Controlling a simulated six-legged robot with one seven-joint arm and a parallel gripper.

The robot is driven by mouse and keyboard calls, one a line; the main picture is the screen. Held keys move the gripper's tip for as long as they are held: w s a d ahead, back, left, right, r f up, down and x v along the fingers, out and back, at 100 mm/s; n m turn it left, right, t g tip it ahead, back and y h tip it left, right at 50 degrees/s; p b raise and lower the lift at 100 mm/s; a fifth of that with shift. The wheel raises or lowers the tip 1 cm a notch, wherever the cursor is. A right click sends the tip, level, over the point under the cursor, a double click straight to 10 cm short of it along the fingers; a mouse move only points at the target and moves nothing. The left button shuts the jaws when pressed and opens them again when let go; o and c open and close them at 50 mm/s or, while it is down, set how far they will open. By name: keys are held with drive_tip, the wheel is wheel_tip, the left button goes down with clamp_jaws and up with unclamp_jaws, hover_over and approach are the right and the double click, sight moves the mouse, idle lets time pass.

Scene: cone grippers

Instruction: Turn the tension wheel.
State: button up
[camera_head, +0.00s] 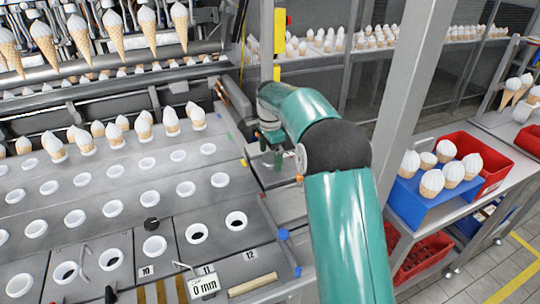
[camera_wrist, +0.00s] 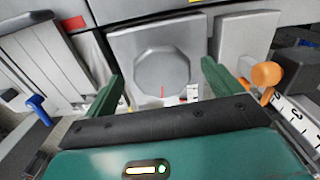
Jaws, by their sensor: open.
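The tension wheel appears to be the grey eight-sided disc (camera_wrist: 162,62) on a grey plate in the wrist view. A small red line shows at its lower edge, next to a white scale strip (camera_wrist: 193,92). My gripper (camera_wrist: 162,72) is open and empty, with one green finger to each side of the wheel in the picture. I cannot tell whether the fingers touch it. In the head view my gripper (camera_head: 271,152) points down beside the machine's right side, and my arm hides the wheel there.
An orange knob (camera_wrist: 267,74) sits just right of the right finger, near a numbered scale (camera_wrist: 296,122). A blue lever (camera_wrist: 38,108) stands at left. The cone machine (camera_head: 110,210) fills the left; a blue box of cones (camera_head: 425,205) stands on a right-hand shelf.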

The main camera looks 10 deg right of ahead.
drive_tip(key=shift+f, duration=0.4)
drive_tip(key=c, duration=1)
drive_tip(key=shift+n, duration=0.3)
drive_tip(key=n, duration=0.4)
drive_tip(key=shift+s+r, duration=0.1)
drive_tip(key=n, duration=0.5)
drive_tip(key=shift+d, duration=0.15)
drive_tip(key=n, duration=0.4)
drive_tip(key=shift+s+d, duration=0.1)
drive_tip(key=shift+d+n, duration=0.15)
drive_tip(key=shift+n, duration=2.35)
